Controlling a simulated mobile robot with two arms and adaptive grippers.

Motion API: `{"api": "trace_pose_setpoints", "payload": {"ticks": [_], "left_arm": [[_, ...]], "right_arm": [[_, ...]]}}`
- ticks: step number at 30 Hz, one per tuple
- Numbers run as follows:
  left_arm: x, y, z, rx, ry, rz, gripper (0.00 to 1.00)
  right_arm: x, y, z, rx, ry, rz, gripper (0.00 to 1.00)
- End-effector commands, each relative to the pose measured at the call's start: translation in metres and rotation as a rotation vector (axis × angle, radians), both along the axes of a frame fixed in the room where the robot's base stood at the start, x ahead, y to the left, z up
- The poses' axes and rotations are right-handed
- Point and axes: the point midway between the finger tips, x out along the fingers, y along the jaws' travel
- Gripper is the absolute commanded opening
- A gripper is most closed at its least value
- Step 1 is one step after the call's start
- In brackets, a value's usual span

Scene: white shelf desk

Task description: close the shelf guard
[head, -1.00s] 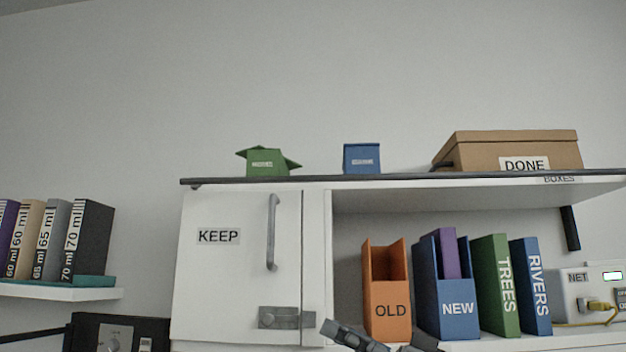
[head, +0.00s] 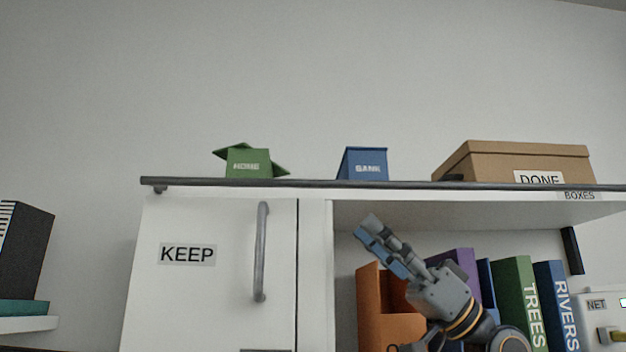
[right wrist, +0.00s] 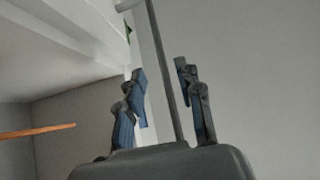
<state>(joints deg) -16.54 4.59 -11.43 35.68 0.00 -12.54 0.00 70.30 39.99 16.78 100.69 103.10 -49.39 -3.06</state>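The shelf guard (head: 310,184) is a long dark bar along the front edge of the white top shelf. It runs in front of the feet of the boxes there. My right gripper (head: 366,230) is below the bar, in front of the open compartment, with its fingers pointing up and left. In the right wrist view, the two fingers of the right gripper (right wrist: 160,70) are apart. A dark bar (right wrist: 166,60), apparently the guard, shows in the gap between them; I cannot tell whether it lies between the pads or beyond. My left gripper is not in view.
A green box (head: 248,163), a blue box (head: 363,165) and a brown DONE box (head: 515,160) stand on top. The KEEP door (head: 190,285) with its handle (head: 261,250) is shut. An orange holder (head: 375,300) and books stand behind my right arm.

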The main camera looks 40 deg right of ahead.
Motion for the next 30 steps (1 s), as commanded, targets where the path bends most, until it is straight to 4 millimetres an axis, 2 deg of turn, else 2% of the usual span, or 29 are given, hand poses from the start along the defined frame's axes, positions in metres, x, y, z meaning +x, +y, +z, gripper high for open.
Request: {"api": "trace_pose_setpoints", "payload": {"ticks": [1,3,6,9,12,18,29,30], "left_arm": [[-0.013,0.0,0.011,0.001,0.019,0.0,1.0],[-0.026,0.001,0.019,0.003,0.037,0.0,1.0],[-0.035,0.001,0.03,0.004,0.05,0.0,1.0],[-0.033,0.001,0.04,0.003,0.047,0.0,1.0],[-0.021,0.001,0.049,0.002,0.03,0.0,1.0],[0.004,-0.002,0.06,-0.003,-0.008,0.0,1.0],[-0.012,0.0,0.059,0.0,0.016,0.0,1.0],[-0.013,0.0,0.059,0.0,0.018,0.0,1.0]], "right_arm": [[0.004,0.007,0.014,-0.002,0.0,0.001,0.36],[0.01,0.016,0.025,-0.002,0.0,0.002,0.36],[0.018,0.029,0.041,-0.001,0.0,0.002,0.36],[0.027,0.042,0.055,-0.001,0.002,0.002,0.36],[0.033,0.052,0.066,-0.001,0.002,0.002,0.36],[0.042,0.065,0.078,0.0,0.003,0.001,0.36],[0.044,0.067,0.079,0.0,0.003,0.0,0.36],[0.044,0.068,0.079,0.0,0.003,0.0,0.29]]}}
